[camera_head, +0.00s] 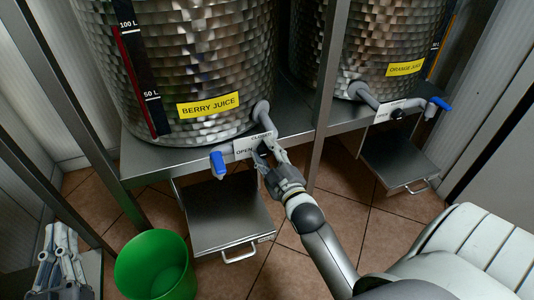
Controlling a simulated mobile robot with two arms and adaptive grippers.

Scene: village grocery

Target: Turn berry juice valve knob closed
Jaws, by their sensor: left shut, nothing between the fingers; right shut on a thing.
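The berry juice tank (205,60) has a grey outlet pipe (262,112) and a small sign (243,150) reading OPEN on the left and CLOSED on the right. My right gripper (268,150) is at the sign, just below the pipe. It is shut on part of the valve knob, and its fingers hide the grip point. My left gripper (62,235) is at the lower left, pointing up, shut and empty, away from the valve.
A metal shelf (178,160) and a post (328,75) frame the berry tank. A metal drip tray (222,212) and green bucket (154,266) are below.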

